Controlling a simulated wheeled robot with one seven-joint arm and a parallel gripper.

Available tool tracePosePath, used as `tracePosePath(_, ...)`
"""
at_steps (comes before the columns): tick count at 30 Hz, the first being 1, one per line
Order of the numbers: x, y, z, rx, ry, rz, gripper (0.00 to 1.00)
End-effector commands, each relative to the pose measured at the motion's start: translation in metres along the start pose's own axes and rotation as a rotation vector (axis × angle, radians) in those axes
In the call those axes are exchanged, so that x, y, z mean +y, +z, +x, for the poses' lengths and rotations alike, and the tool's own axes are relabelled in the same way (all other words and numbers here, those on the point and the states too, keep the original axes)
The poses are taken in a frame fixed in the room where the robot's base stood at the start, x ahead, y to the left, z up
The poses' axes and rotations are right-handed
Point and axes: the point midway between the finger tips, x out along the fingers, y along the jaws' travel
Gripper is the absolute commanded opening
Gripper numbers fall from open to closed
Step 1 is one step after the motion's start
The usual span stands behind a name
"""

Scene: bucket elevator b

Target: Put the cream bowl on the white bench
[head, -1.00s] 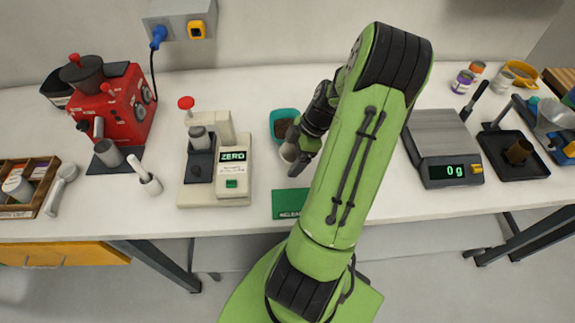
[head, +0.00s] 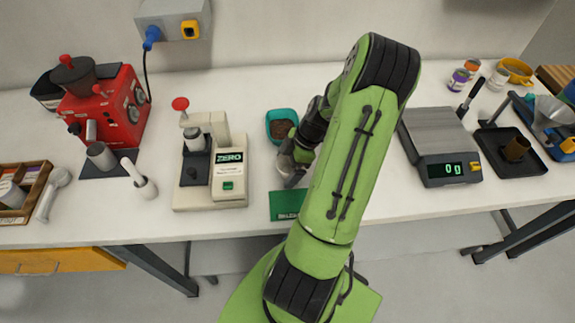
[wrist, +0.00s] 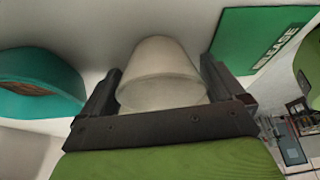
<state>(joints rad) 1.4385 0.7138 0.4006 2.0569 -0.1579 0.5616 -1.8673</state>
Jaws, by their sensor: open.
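The cream bowl (wrist: 160,72) stands between the two fingers of my gripper (wrist: 162,88) in the wrist view. The fingers are open on either side of it, and I cannot tell whether they touch it. In the head view my gripper (head: 292,168) is low over the white bench (head: 390,205), between the teal tray and the green mat. There my gripper and arm largely hide the bowl.
A teal tray (head: 281,124) with brown contents and a green mat (head: 284,205) flank the gripper. A cream device (head: 230,185) reading ZERO stands to the left. A scale (head: 440,150) stands to the right, with bare bench before it.

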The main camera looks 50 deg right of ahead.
Motion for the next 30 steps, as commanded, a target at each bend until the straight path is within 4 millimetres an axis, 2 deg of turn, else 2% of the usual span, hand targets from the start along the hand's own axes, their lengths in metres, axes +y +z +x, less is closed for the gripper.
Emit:
tracePosePath(2, -0.002, -0.002, -0.004, 0.001, -0.006, 0.003, 1.00)
tracePosePath(5, -0.001, 0.000, -0.022, -0.004, -0.001, 0.004, 1.00)
tracePosePath(12, 0.000, -0.001, -0.089, -0.003, 0.001, 0.003, 1.00)
tracePosePath(15, 0.000, -0.001, -0.108, -0.002, 0.000, 0.003, 1.00)
tracePosePath(19, -0.001, -0.001, -0.121, 0.000, -0.002, 0.002, 1.00)
tracePosePath(25, -0.001, -0.003, -0.123, -0.002, -0.004, 0.002, 1.00)
tracePosePath(28, -0.001, -0.027, -0.127, -0.047, -0.013, 0.023, 1.00)
tracePosePath(30, -0.006, -0.061, -0.132, -0.111, -0.014, 0.066, 1.00)
